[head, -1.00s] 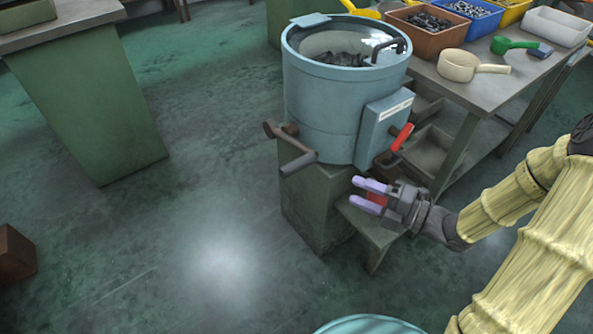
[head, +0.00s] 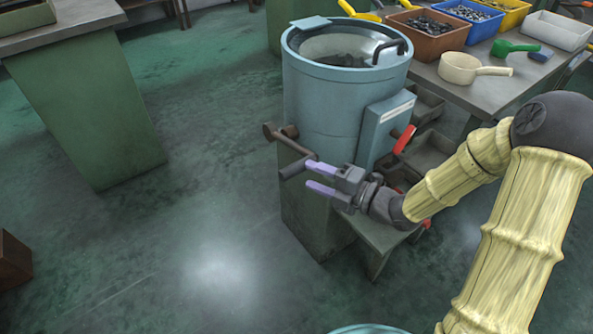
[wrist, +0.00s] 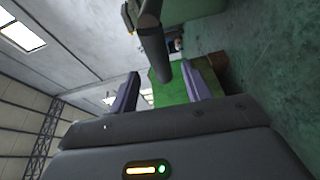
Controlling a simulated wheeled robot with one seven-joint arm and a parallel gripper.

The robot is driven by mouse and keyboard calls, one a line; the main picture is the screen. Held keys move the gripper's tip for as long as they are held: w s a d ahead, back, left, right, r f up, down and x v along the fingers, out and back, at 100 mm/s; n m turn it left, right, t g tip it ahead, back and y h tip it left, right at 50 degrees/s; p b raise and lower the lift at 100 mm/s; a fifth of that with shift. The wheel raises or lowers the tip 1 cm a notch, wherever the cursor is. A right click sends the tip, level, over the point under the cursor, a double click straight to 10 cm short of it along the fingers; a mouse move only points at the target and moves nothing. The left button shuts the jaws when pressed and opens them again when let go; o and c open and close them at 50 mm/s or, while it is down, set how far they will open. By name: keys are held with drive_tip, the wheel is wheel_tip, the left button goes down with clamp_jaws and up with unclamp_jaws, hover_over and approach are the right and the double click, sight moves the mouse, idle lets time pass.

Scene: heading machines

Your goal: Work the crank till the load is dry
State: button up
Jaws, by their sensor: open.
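A blue-grey drum machine (head: 325,105) stands on a green pedestal, with a dark load (head: 345,60) visible inside its open top. Whether the load is wet or dry I cannot tell. A brown crank (head: 284,137) sticks out low on the drum's left side, with a dark grey handle (head: 291,171). My gripper (head: 313,178) is open, its lilac fingers pointing left at the handle. In the wrist view the handle (wrist: 154,42) reaches in between the spread fingers, with gaps on both sides. I see no grip on it.
A red-handled lever (head: 405,139) sits beside the box on the drum's right side, above my wrist. A bench (head: 480,90) at the right carries bins, a cream scoop (head: 461,68) and a green scoop (head: 505,48). A green-based table (head: 85,110) stands left. Floor between is clear.

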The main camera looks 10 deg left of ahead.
sight(302, 171)
drive_tip(key=x, duration=0.6)
drive_tip(key=shift+b, duration=0.4)
drive_tip(key=shift+d, duration=0.1)
clamp_jaws()
